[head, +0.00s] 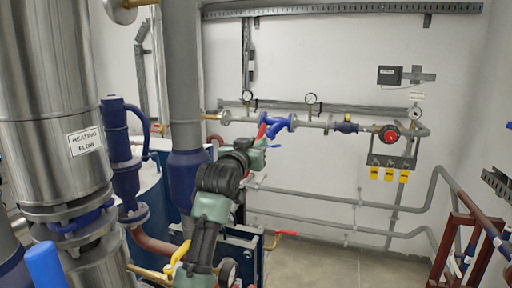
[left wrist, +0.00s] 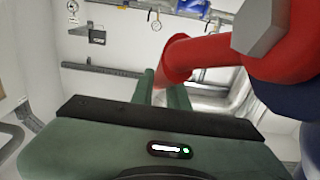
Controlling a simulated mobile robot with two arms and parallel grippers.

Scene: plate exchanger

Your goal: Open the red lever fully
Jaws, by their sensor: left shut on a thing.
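The red lever (head: 262,131) shows in the head view as a short red piece beside a blue pipe fitting on the wall pipe. In the left wrist view the red lever (left wrist: 200,54) is large and runs from the upper right down to the fingers. My left gripper (head: 259,143) is at the lever's lower end. In the left wrist view its green fingers (left wrist: 162,90) are close together and shut on the lever's end. The grip itself is partly hidden. My right gripper is not in view.
The blue curved fitting (head: 280,124) and gauges, including one (head: 311,98), sit on the wall pipe. A red round knob (head: 388,134) is farther right, above yellow tags (head: 388,174). A tall steel vessel (head: 50,100) stands left. The floor (head: 345,268) at centre right is clear.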

